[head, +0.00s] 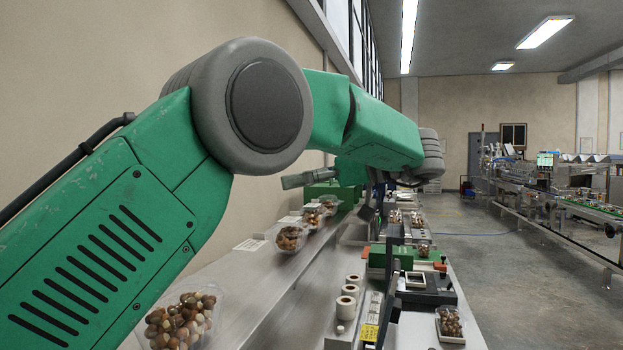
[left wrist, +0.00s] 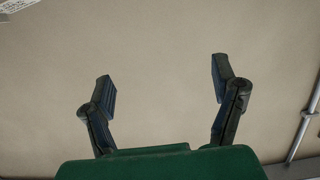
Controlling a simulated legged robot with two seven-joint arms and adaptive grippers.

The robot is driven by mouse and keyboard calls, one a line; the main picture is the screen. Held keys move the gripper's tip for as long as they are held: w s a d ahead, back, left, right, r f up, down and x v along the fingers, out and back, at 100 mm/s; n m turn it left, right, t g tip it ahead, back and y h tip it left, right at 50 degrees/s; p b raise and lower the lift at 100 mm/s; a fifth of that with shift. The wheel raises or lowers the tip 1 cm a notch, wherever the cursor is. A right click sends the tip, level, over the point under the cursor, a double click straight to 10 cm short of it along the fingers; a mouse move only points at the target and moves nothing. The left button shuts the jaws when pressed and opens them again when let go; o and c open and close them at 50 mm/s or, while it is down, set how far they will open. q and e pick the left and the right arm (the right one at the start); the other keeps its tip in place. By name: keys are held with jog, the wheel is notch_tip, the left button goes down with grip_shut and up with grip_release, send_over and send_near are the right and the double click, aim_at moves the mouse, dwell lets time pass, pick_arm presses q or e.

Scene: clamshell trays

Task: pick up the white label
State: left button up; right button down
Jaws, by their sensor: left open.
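A flat white label (head: 250,245) lies on the grey bench, beside a clear tray, in the head view. A white piece with print (left wrist: 14,5) shows cut off at the top left corner of the left wrist view; I cannot tell if it is the same label. My left gripper (left wrist: 163,82) is open, with its two dark fingers wide apart and nothing between them. In the head view its arm reaches across the bench, and the gripper is small and partly hidden beyond the wrist. My right gripper is not in view.
Clear clamshell trays of brown and white pieces (head: 182,318) stand along the bench, another (head: 291,237) near the label. White rolls (head: 347,303) and a black and green device (head: 425,288) stand at right. A metal rail (left wrist: 301,135) shows at the wrist view's right.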

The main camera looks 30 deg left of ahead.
pick_arm(q)
jog(key=shift+w+d+r, duration=0.1)
jog(key=shift+w+d, duration=0.15)
jog(key=shift+d, duration=0.15)
jog(key=shift+o, duration=0.7)
jog(key=shift+w+a, duration=0.1)
jog(key=h, duration=0.1)
send_near(243, 243)
jog(key=x, duration=0.3)
jog(key=p+x, duration=0.1)
jog(key=x, duration=0.6)
jog(key=shift+w+a+r, duration=0.1)
jog(key=shift+a+r, duration=0.1)
jog(key=shift+a, duration=0.15)
jog(key=shift+a+f, duration=0.1)
jog(key=shift+d, duration=0.6)
jog(key=c, duration=0.8)
jog(key=shift+a+f, duration=0.1)
jog(key=shift+a, duration=0.7)
jog(key=shift+c, duration=0.2)
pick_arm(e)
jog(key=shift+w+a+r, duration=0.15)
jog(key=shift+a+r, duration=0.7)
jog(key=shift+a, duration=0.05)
